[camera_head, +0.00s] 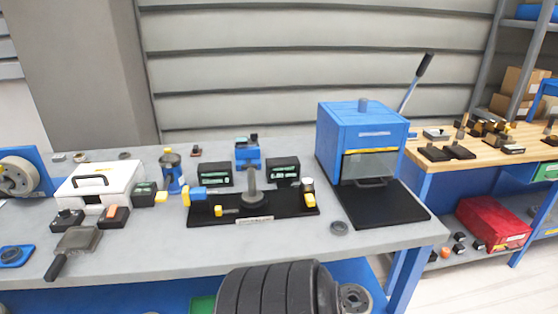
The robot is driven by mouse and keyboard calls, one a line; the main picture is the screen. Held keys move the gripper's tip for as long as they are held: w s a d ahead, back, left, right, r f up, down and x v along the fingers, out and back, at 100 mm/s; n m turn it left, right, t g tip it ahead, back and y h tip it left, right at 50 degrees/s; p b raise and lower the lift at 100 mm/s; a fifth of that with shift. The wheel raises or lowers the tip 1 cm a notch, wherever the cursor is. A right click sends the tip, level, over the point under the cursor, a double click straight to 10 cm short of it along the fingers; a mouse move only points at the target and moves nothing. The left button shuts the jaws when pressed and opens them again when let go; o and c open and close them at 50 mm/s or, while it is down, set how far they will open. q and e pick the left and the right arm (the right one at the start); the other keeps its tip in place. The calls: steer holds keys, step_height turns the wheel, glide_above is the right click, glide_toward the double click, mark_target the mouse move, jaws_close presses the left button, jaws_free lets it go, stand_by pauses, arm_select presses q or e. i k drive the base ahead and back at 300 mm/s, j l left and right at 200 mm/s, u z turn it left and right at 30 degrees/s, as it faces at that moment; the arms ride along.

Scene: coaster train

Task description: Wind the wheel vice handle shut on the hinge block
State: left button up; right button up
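A black fixture plate (285,209) lies on the grey bench, with a pale label on its front edge. A grey upright post on a round foot (253,197) stands in its middle. A blue and yellow piece (193,195) sits at its left end, and a small yellow-ended piece (222,211) lies near its front. A small blue device with dark parts on top (248,153) stands behind the plate. I cannot tell which of these parts is the wheel vice, its handle or the hinge block at this size. Neither of my grippers shows in the head view.
A blue press-like box (362,127) with a raised lever stands right of the plate. A white case (98,186) and flat grey tool (76,241) are at left. The bench front between tool and plate is mostly clear.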

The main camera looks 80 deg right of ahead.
mark_target(249, 164)
steer(key=z, duration=2.5)
